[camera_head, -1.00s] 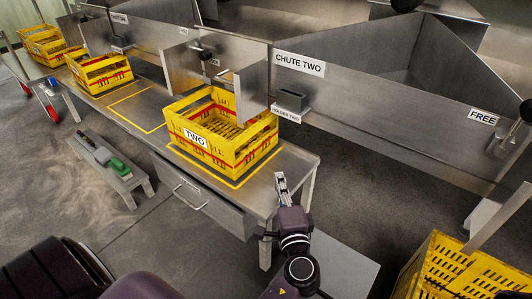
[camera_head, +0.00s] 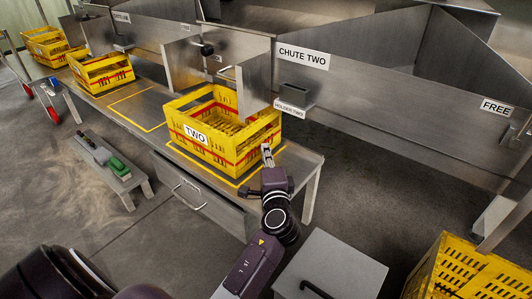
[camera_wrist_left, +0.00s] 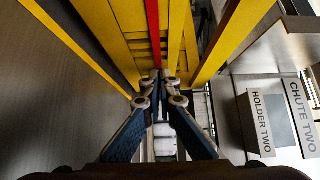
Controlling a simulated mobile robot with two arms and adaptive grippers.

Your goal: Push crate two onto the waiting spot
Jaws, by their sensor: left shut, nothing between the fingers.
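Crate two (camera_head: 228,158) is a yellow slatted crate with a red stripe and a TWO label. It stands upright on the metal bench below chute two, within a yellow outline (camera_head: 237,184). An empty yellow-outlined rectangle (camera_head: 140,112) lies on the bench to its left; no label shows on it. My left gripper (camera_head: 267,153) is shut and empty at the crate's right side. In the left wrist view, the fingertips (camera_wrist_left: 160,84) are close against the crate's slats (camera_wrist_left: 130,22); I cannot tell whether they touch. My right gripper is out of view.
Another yellow crate (camera_head: 101,78) stands farther left on the bench, beyond the empty outline. Holder two (camera_head: 292,106) projects from the chute wall close to the gripper. A low stool (camera_head: 118,172) with tools stands before the bench. A yellow crate (camera_head: 460,272) is at lower right.

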